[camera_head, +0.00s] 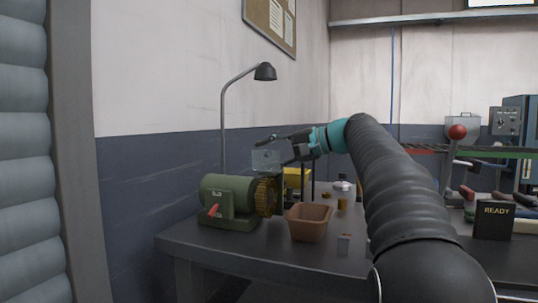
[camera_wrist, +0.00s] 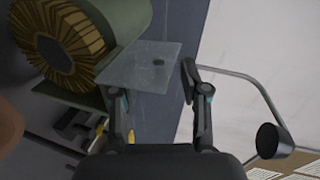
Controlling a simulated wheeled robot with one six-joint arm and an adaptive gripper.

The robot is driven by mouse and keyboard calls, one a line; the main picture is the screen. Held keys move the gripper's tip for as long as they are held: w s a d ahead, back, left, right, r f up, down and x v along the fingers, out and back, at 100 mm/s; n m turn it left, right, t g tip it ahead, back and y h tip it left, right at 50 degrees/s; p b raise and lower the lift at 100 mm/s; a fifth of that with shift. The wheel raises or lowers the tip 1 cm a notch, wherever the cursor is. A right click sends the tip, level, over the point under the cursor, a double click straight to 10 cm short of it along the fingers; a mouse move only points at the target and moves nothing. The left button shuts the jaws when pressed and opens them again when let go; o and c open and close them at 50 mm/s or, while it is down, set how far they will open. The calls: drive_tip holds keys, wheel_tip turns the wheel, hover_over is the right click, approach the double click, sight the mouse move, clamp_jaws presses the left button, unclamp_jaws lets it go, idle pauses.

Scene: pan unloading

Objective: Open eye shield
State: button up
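The eye shield (camera_head: 266,160) is a clear plate above the wire wheel (camera_head: 266,196) of the green bench machine (camera_head: 228,195). In the wrist view the shield (camera_wrist: 143,66) sticks out from beside the wire wheel (camera_wrist: 60,48). It lies ahead of my gripper (camera_wrist: 153,84), partly in the span between the fingers. My fingers are spread, with nothing gripped between them. In the head view my gripper (camera_head: 273,151) is at the shield's upper right side. Whether a finger touches the shield, I cannot tell.
A desk lamp (camera_head: 264,72) rises behind the machine; its head (camera_wrist: 272,140) shows at right in the wrist view. A brown bin (camera_head: 309,223) stands right of the machine on the table (camera_head: 270,258). The table's front left is clear.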

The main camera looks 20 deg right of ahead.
drive_tip(key=v, duration=1.2)
drive_tip(key=shift+a, duration=0.15)
drive_tip(key=s+a+f+g+b, duration=0.1)
drive_tip(key=s+a+f, duration=0.3)
drive_tip(key=a+f, duration=0.35)
drive_tip(key=s+a+f+m+g+h+b, duration=0.1)
drive_tip(key=s+a+f+b, duration=0.15)
drive_tip(key=a+f, duration=0.5)
drive_tip(key=s+a+f+g+b, duration=0.1)
drive_tip(key=s+a+f, duration=0.3)
drive_tip(key=a+f, duration=0.3)
drive_tip(key=s+d+f+n+h+p, duration=0.2)
drive_tip(key=s+d+f+n+h, duration=0.1)
drive_tip(key=s+f, duration=0.5)
drive_tip(key=s+d+f+n+h+p, duration=0.2)
drive_tip(key=s+d+f+n+h, duration=0.2)
drive_tip(key=s+d+f+h, duration=0.2)
drive_tip(key=s+f+h, duration=0.2)
drive_tip(key=s+f, duration=0.1)
drive_tip(key=s, duration=0.1)
drive_tip(key=shift+d, duration=0.3)
